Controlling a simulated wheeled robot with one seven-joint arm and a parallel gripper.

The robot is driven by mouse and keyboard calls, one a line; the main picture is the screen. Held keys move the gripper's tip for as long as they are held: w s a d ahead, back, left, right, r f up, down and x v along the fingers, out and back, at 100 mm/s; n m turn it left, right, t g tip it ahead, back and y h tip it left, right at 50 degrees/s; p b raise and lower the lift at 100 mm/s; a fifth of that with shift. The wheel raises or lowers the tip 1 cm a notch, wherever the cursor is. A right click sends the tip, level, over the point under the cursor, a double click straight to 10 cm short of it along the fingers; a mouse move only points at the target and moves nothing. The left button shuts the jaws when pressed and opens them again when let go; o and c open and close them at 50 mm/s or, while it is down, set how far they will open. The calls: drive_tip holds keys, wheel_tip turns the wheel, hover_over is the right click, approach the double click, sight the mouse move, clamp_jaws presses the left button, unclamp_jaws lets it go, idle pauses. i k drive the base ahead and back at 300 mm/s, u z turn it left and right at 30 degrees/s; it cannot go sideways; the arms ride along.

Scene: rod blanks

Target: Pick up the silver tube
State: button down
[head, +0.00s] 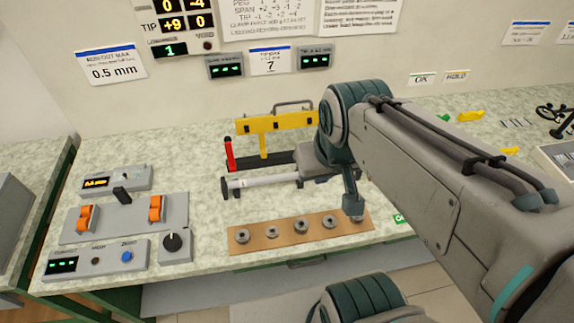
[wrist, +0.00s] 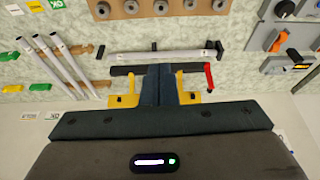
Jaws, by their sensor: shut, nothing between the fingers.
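A silver tube (head: 265,180) lies level between dark end blocks, in front of the yellow fixture. In the wrist view the tube (wrist: 155,57) runs across the picture just beyond my fingertips. My gripper (head: 351,195) points down over the bench, right of the tube in the head view. In the wrist view my gripper (wrist: 158,72) is shut with nothing between its fingers, and a gap shows between it and the tube. My arm hides the tube's right end in the head view. Several other silver rods (wrist: 62,62) lie side by side at left in the wrist view.
A yellow fixture (head: 285,122) with a red post (head: 229,153) stands behind the tube. A brown board (head: 255,245) with several round bushings lies in front. A control panel (head: 105,260) with orange switches sits left. Bench surface between panel and tube is clear.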

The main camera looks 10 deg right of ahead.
sight(246, 182)
drive_tip(key=k, duration=1.15)
drive_tip(key=u, duration=1.15)
drive_tip(key=i, duration=1.3)
drive_tip(key=z, duration=0.8)
drive_tip(key=i, duration=0.2)
drive_tip(key=z, duration=0.3)
